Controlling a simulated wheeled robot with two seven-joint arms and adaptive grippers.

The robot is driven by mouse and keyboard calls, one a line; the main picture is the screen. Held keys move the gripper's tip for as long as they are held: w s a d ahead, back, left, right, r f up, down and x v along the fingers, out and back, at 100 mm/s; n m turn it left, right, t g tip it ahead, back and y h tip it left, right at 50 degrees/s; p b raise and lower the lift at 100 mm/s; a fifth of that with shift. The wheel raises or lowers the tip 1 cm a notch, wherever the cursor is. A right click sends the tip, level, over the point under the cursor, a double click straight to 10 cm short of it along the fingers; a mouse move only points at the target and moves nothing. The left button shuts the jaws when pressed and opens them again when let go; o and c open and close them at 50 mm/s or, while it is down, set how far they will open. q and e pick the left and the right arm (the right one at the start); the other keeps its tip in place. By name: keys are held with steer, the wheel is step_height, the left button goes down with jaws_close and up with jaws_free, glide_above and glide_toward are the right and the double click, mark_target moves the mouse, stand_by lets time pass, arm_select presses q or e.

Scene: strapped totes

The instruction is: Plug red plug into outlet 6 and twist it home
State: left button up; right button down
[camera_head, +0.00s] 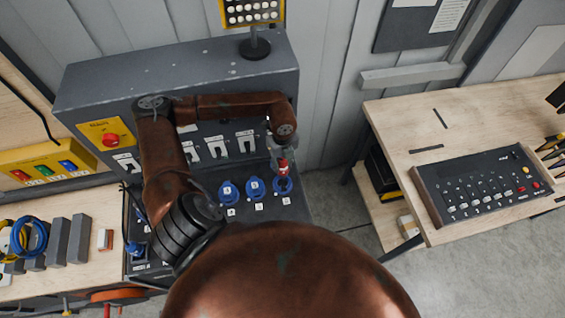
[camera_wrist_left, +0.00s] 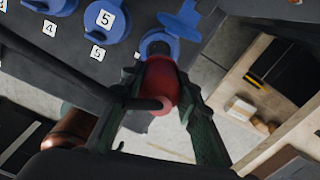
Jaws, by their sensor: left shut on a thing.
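My left gripper (camera_wrist_left: 152,110) is shut on the red plug (camera_wrist_left: 162,80), its fingers on either side of it. In the head view the red plug (camera_head: 283,166) shows just below the gripper (camera_head: 281,152). The plug's front end points at the rightmost blue outlet (camera_head: 283,186), to the right of the one marked 5, and overlaps its mouth. In the left wrist view this outlet (camera_wrist_left: 155,39) has its blue lid (camera_wrist_left: 181,19) swung open. I cannot tell whether the plug tip is inside the outlet. The right gripper is out of view.
Other blue outlets (camera_head: 229,191) sit in a row to the left on the dark cabinet (camera_head: 180,75). A yellow lamp panel (camera_head: 252,11) stands on top. A workbench (camera_head: 395,125) with a black control box (camera_head: 480,185) is at the right, with a floor gap between.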

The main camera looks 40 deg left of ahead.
arm_select(q)
steer(key=shift+f+b, duration=0.9)
steer(key=shift+f, duration=1.15)
steer(key=shift+f+b, duration=0.8)
steer(key=shift+f, duration=0.15)
steer(key=shift+f+b, duration=1.6)
steer(key=shift+f, duration=0.4)
steer(key=shift+m+b, duration=0.8)
steer(key=shift+m, duration=0.6)
steer(key=shift+m+b, duration=0.65)
steer(key=shift+m, duration=0.25)
steer(key=shift+m, duration=0.5)
jaws_close()
